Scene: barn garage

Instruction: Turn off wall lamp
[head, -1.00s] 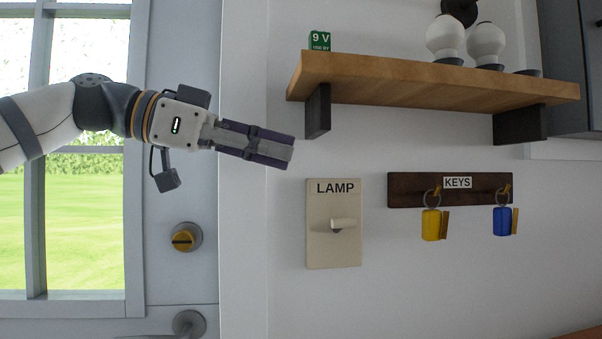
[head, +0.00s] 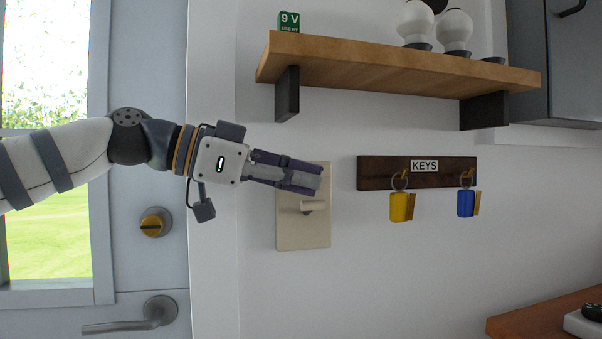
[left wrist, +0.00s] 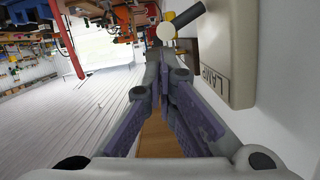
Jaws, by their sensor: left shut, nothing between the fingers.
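The wall lamp switch is a cream plate (head: 289,236) on the white wall, with a short cream lever (head: 314,206) sticking out of its middle. My left gripper (head: 320,180) is shut and empty. It lies across the upper part of the plate, just above the lever, and hides the LAMP label in the head view. In the left wrist view the plate (left wrist: 229,50) is right of the fingers (left wrist: 163,62), with its label partly visible. The lever's round end (left wrist: 166,31) shows just beyond the fingertips; I cannot tell whether they touch. My right gripper is out of view.
A key rack (head: 380,173) with yellow (head: 401,208) and blue (head: 465,204) tags hangs to the right. A wooden shelf (head: 390,70) is above. A door with a handle (head: 150,315) is at the left. The wall below the plate is clear.

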